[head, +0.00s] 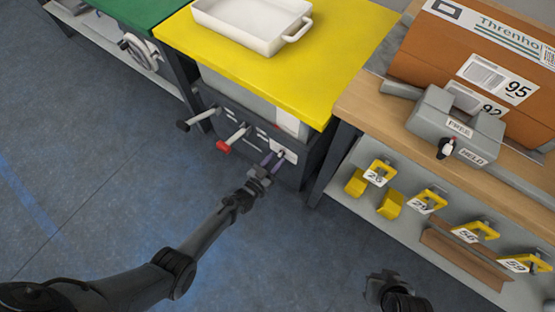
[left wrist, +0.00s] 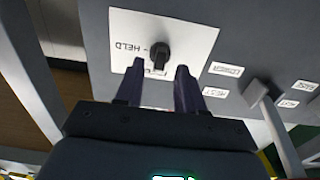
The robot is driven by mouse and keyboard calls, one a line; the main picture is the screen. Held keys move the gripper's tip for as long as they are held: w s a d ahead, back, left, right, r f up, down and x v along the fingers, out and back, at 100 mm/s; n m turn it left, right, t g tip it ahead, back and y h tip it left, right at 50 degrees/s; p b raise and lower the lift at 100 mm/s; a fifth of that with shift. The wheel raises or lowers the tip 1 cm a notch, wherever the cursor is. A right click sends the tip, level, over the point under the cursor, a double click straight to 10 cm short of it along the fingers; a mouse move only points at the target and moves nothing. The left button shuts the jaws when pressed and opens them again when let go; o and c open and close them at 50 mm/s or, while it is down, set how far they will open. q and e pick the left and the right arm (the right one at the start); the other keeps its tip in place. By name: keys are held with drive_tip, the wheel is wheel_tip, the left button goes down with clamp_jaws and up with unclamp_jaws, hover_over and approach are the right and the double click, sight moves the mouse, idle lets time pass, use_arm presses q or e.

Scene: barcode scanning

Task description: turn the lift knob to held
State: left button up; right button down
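The lift knob (left wrist: 160,52) is a small black knob on a white plate (left wrist: 190,35), with HELD reading upside down to its left in the left wrist view. Its pointer part faces down in that picture, toward my gripper, not at HELD. In the head view the plate (head: 285,149) is on the dark panel under the yellow table. My left gripper (head: 273,163) is at this panel, its fingers (left wrist: 158,72) apart on either side of the knob's lower part; I cannot tell whether they touch it. My right gripper (head: 384,281) is low at the bottom right, far from the knob.
A black-handled lever (head: 190,122) and a red-handled lever (head: 228,143) stick out left of the knob. A white tray (head: 250,25) sits on the yellow table (head: 335,50). A grey clamp (head: 447,118) marked FREE and HELD is on the right bench. The floor in front is clear.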

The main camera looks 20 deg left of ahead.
use_arm(q)
drive_tip(key=shift+b+x, duration=0.3)
drive_tip(key=shift+x, duration=0.55)
drive_tip(key=shift+d, duration=0.2)
drive_tip(key=shift+a, duration=0.1)
drive_tip(key=shift+c, duration=0.3)
drive_tip(key=shift+w, duration=0.1)
drive_tip(key=shift+c, duration=1.1)
clamp_jaws()
